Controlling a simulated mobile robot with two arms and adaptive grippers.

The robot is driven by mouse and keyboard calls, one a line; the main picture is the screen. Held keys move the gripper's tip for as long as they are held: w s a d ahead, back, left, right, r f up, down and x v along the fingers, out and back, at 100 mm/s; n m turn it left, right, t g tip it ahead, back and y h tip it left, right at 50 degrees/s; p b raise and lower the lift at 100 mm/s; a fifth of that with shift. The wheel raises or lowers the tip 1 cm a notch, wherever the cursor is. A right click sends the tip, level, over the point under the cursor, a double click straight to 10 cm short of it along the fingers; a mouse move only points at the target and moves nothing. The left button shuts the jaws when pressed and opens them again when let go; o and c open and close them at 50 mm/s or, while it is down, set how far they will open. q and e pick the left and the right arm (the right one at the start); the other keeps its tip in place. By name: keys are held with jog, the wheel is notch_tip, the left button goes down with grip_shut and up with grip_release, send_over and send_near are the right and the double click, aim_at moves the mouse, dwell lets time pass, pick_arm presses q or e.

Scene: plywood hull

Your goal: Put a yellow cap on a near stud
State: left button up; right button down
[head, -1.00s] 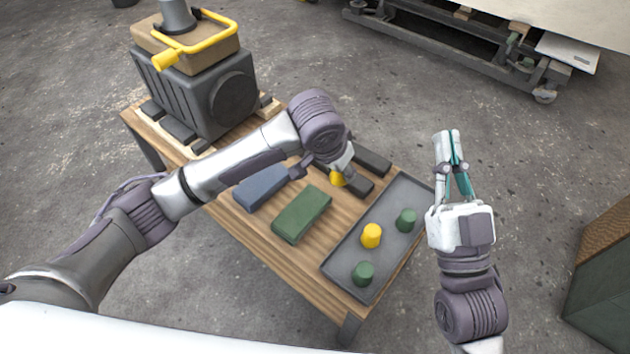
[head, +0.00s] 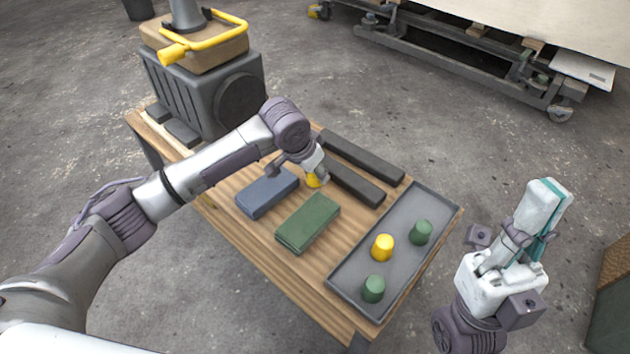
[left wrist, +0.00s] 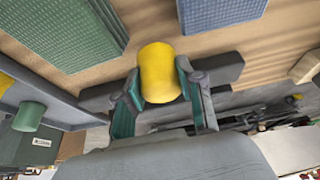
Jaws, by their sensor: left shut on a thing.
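My left gripper (head: 318,174) is shut on a yellow cap (head: 314,182), held above the workbench between the blue and green blocks and the dark bars. The left wrist view shows this yellow cap (left wrist: 160,72) between the two teal fingers. A second yellow cap (head: 382,247) stands in the grey tray (head: 408,212), with green caps (head: 421,232) on either side of it. My right gripper (head: 545,205) is over the floor to the right of the bench; its finger gap cannot be made out. I cannot make out any stud.
A blue block (head: 267,193) and a green block (head: 308,222) lie on the wooden bench (head: 262,245). Dark bars (head: 360,157) lie behind them. A grey machine (head: 205,95) stands at the bench's far left. A wheeled frame (head: 470,65) stands at the back right, with open floor between.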

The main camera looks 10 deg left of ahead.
pick_arm(q)
notch_tip(320, 180, down, 3)
jog(key=shift+r+b, duration=0.2)
jog(key=shift+b, duration=0.2)
jog(key=shift+r, duration=0.15)
jog(key=o, duration=0.9)
jog(key=shift+o, duration=0.2)
